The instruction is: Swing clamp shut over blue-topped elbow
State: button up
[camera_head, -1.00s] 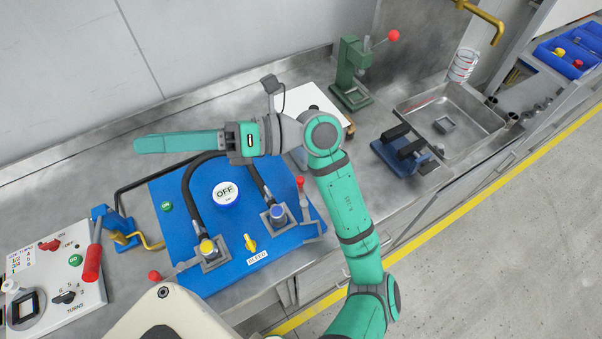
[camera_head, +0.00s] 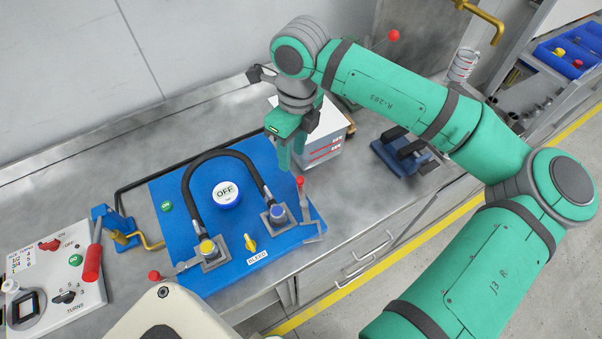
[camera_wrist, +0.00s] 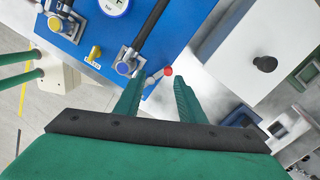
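The blue-topped elbow (camera_head: 277,212) sits in a grey block on the blue panel, with a black hose joined to it. It also shows in the wrist view (camera_wrist: 125,67). Its clamp (camera_head: 304,207) stands just right of the elbow, with its red-knobbed handle raised; the clamp does not lie over the blue top. My gripper (camera_head: 292,165) points down above and behind the clamp handle. In the wrist view my gripper (camera_wrist: 158,82) has its fingers apart, with the red knob (camera_wrist: 168,71) showing between the tips, apparently beyond them and not gripped.
A yellow-topped elbow (camera_head: 207,247) holds the hose's other end, with a second red-knobbed clamp (camera_head: 185,267) beside it. An OFF gauge (camera_head: 226,194) and yellow bleed knob (camera_head: 250,243) share the panel. A white box (camera_head: 323,143) stands close behind my gripper.

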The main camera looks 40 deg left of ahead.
aim_at(302, 179)
jog(key=shift+t+h, duration=0.3)
jog(key=f, duration=0.3)
jog(key=w+f, duration=0.1)
jog(key=f, duration=0.3)
jog(key=d+f, duration=0.1)
jog(key=f, duration=0.2)
jog(key=shift+w+d+f, duration=0.1)
jog(key=shift+w+f, duration=0.15)
jog(key=shift+w, duration=0.1)
grip_shut()
